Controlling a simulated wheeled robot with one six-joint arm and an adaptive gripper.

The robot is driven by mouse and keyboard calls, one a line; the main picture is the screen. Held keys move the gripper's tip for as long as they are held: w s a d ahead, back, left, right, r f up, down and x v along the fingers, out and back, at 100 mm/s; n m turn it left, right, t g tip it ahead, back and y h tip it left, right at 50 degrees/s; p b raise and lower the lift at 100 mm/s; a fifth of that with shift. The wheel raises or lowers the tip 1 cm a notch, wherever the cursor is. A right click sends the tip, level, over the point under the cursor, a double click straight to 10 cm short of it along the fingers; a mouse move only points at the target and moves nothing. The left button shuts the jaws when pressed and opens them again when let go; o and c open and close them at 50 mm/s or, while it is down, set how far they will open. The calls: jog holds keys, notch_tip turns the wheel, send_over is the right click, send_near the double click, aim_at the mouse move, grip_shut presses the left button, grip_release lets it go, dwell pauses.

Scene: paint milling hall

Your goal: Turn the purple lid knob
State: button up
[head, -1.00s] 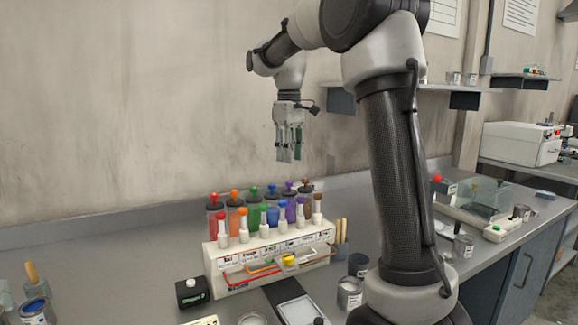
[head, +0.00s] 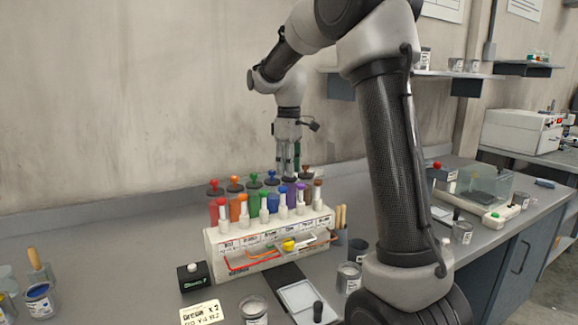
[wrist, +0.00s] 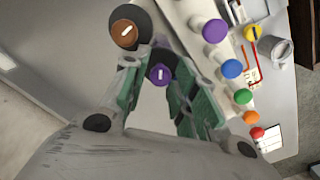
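The purple lid knob (wrist: 159,74) is a round purple disc with a white mark on top, seen in the wrist view. It sits on a dark lid in the back row of paint canisters. My gripper (wrist: 158,92) points down over it, with its green-padded fingers apart on both sides of the knob. I see gaps between the pads and the knob. In the head view my gripper (head: 288,172) is just above the row, and its fingertips hide the purple knob.
A brown knob (wrist: 126,31) is close beside the fingers. Purple (wrist: 215,31), blue, green, orange and red bottle caps stand in the white rack (head: 270,250) in front. A mug of brushes (head: 340,236) stands right of the rack. The wall is behind.

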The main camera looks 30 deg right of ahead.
grip_shut()
jog(key=shift+m, duration=0.4)
jog(key=m, duration=0.4)
jog(key=shift+m, duration=0.3)
jog(key=m, duration=0.4)
jog(key=shift+r+m, duration=0.1)
jog(key=shift+m, duration=0.2)
jog(key=shift+o, duration=0.6)
grip_release()
